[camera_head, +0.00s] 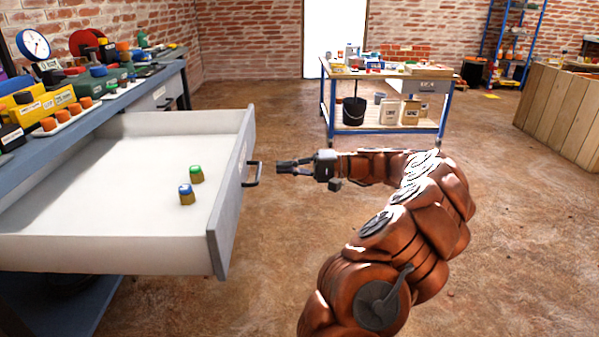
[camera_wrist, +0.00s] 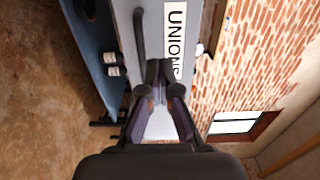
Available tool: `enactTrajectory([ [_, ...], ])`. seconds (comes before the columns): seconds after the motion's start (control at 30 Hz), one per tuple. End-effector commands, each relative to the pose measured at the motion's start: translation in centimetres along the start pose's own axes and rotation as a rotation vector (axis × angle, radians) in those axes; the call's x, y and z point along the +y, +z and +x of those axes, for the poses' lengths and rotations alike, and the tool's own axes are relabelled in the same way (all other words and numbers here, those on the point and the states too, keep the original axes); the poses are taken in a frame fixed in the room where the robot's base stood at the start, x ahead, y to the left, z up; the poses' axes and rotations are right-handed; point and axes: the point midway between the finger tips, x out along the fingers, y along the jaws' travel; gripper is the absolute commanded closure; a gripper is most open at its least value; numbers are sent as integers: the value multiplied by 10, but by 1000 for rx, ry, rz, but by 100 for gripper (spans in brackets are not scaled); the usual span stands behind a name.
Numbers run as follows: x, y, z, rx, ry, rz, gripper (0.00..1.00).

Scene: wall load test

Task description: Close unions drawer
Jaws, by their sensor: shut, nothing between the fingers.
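The unions drawer (camera_head: 228,205) is pulled far out of the workbench at the left in the head view. It has a white inside, a grey front and a dark bar handle (camera_head: 253,174). A green-topped piece (camera_head: 196,174) and a blue-topped piece (camera_head: 186,195) stand inside it. In the wrist view, the drawer front (camera_wrist: 158,30) carries a white label (camera_wrist: 174,40) reading UNIONS, with the handle (camera_wrist: 140,35) beside it. My gripper (camera_head: 281,167) is shut and empty, pointing at the drawer front just right of the handle. In the wrist view, my fingertips (camera_wrist: 159,68) partly cover the front.
The workbench (camera_head: 150,85) holds a dial gauge, yellow boxes and orange-capped pieces. Another closed drawer (camera_head: 160,97) sits farther back. A blue-framed table (camera_head: 388,75) stands behind, and wooden panelling (camera_head: 560,110) is at the right. The floor around my arm is clear.

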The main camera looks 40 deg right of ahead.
Motion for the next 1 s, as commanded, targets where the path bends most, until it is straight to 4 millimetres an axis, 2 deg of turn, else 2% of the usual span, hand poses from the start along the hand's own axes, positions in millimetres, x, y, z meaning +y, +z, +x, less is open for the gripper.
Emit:
enactTrajectory([
  [0.2, 3, 2, 40, -4, 0, 0, 100],
  [0.43, 3, 2, 69, -4, 1, 2, 100],
  [0.6, 1, 1, 79, -2, -1, 2, 100],
  [1.0, 0, 1, 80, -2, -1, 1, 100],
])
